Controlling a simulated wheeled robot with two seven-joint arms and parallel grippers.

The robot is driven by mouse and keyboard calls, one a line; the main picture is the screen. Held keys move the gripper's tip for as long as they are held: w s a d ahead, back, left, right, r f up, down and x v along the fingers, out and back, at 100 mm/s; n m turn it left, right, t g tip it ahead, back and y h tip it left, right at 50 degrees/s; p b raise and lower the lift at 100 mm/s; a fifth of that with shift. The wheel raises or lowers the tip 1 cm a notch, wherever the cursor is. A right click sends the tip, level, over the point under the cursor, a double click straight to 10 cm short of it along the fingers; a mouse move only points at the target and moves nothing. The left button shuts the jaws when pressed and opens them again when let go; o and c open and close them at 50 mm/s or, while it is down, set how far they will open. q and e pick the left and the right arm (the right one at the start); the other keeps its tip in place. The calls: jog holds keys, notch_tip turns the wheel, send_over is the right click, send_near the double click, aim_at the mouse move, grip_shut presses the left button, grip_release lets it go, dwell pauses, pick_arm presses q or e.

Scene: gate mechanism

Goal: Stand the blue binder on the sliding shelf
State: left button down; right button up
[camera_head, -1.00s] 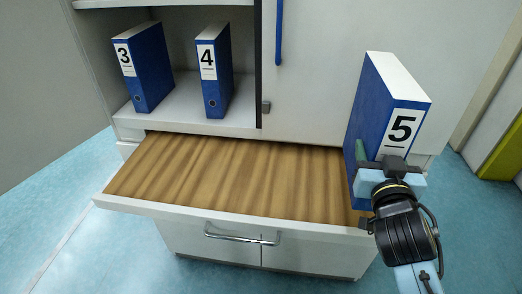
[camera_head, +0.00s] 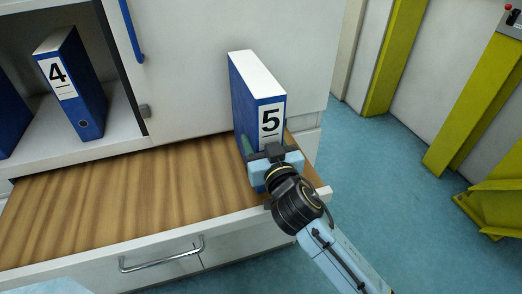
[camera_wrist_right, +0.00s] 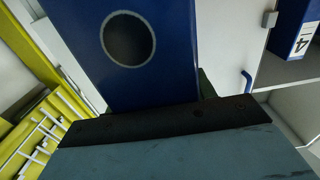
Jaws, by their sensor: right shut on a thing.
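The blue binder (camera_head: 257,95) is upright, with a white top and a white label reading 5. It is at the right end of the pulled-out sliding shelf (camera_head: 130,195), which has a wood-grain surface. My right gripper (camera_head: 268,155) is shut on the lower part of the binder's spine. The gripper hides most of the binder's foot, so I cannot tell whether it touches the shelf. In the right wrist view the binder's spine (camera_wrist_right: 175,75), with its round finger hole, rises from the jaws. My left gripper is not in view.
A binder labelled 4 (camera_head: 72,85) stands in the open cabinet compartment at left, beside another blue binder (camera_head: 10,115). The shelf left of binder 5 is bare. The cabinet door (camera_head: 190,60) is behind. Yellow-green frames (camera_head: 460,110) stand at right, beyond clear floor.

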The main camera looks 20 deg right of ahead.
jog(key=shift+f, duration=1.3)
jog(key=shift+f+b, duration=0.15)
jog(key=shift+b, duration=0.25)
jog(key=o, duration=1.5)
jog(key=shift+f, duration=0.1)
